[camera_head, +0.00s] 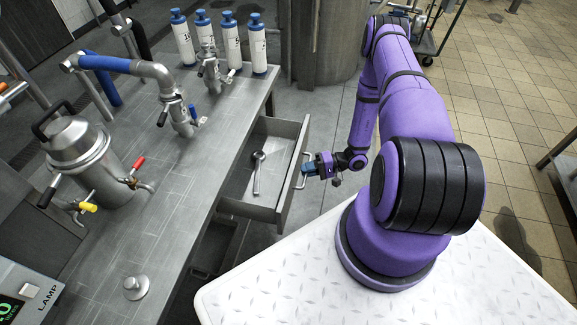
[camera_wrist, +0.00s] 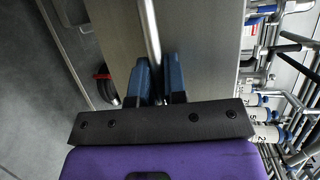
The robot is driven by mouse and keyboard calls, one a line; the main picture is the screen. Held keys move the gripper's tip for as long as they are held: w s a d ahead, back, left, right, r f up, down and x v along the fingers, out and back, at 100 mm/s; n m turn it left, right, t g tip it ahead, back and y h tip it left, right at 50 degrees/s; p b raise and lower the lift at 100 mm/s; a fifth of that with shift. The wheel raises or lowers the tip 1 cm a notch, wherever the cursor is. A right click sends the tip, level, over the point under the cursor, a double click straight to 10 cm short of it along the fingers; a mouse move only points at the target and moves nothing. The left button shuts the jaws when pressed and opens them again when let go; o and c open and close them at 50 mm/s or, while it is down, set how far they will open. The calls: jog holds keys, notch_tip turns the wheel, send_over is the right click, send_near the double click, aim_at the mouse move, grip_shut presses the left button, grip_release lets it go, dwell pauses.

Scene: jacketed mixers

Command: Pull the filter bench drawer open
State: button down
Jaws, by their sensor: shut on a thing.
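The filter bench drawer (camera_head: 284,212) is a grey metal drawer standing well out from the bench (camera_head: 168,190), with its inside visible. A metal spoon-like tool (camera_head: 257,172) lies on its floor. My gripper (camera_head: 308,170) is at the drawer's front face, at the bar handle (camera_head: 300,172). In the wrist view the handle (camera_wrist: 149,30) runs as a pale bar down between the two blue fingers (camera_wrist: 158,80). The fingers are shut on it. The exact contact is partly hidden by the fingers.
A lidded metal vessel (camera_head: 84,150), pipes with valves (camera_head: 178,112) and white bottles with blue caps (camera_head: 230,45) stand on the bench. A large grey cylinder (camera_head: 327,45) stands behind the drawer. Tiled floor lies open at right, with a cart (camera_head: 433,38) at the back.

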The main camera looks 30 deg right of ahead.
jog(key=shift+s+d, duration=1.65)
jog(key=shift+s, duration=0.1)
jog(key=c, duration=1.5)
grip_release()
jog(key=shift+o, duration=0.2)
jog(key=v, duration=1)
jog(key=shift+d, duration=0.35)
jog(key=shift+r, duration=0.15)
